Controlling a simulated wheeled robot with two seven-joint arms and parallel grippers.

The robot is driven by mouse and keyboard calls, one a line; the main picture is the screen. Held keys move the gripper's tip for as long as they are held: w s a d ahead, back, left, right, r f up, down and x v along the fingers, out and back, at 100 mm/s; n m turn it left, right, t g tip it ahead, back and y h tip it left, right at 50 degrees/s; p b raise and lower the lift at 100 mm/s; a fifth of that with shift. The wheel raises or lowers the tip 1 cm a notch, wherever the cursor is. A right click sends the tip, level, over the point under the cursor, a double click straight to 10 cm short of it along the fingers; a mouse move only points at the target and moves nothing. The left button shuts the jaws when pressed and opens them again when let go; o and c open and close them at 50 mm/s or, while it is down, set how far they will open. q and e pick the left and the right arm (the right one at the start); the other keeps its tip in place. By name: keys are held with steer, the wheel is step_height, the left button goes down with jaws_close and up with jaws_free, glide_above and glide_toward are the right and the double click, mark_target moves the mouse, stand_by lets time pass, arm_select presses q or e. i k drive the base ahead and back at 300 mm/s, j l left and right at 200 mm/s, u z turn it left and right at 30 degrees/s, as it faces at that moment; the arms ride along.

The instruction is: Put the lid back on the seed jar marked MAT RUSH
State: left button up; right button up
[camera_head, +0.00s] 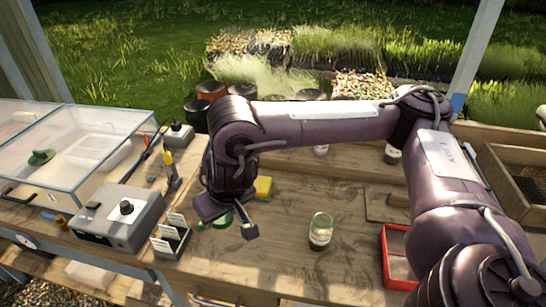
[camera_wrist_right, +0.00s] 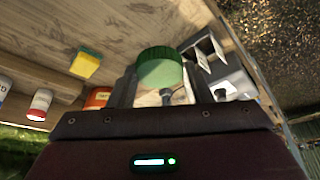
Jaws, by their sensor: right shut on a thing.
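My right gripper (camera_head: 230,219) is low over the bench, left of the middle. It is shut on a green lid (camera_head: 222,221), which shows between the fingers in the right wrist view (camera_wrist_right: 160,68). A pale shape shows below the lid there; I cannot tell what it is. An open clear glass jar (camera_head: 320,230) with a dark-and-white label stands upright on the bench, to the right of the gripper and apart from it. Its label is too small to read. My left gripper is in neither view.
A yellow sponge (camera_head: 263,187) lies behind the gripper. A card holder (camera_head: 170,238) and a grey device (camera_head: 120,215) stand left. A red tray (camera_head: 397,258) is right of the jar. Other jars (camera_head: 393,153) stand behind, beyond my arm. Bench between gripper and jar is clear.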

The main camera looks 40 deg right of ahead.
mark_target(321, 230)
steer(key=i+j, duration=0.1)
steer(key=j, duration=0.15)
steer(key=i+j, duration=0.1)
steer(key=j+z, duration=0.1)
steer(key=z, duration=1.55)
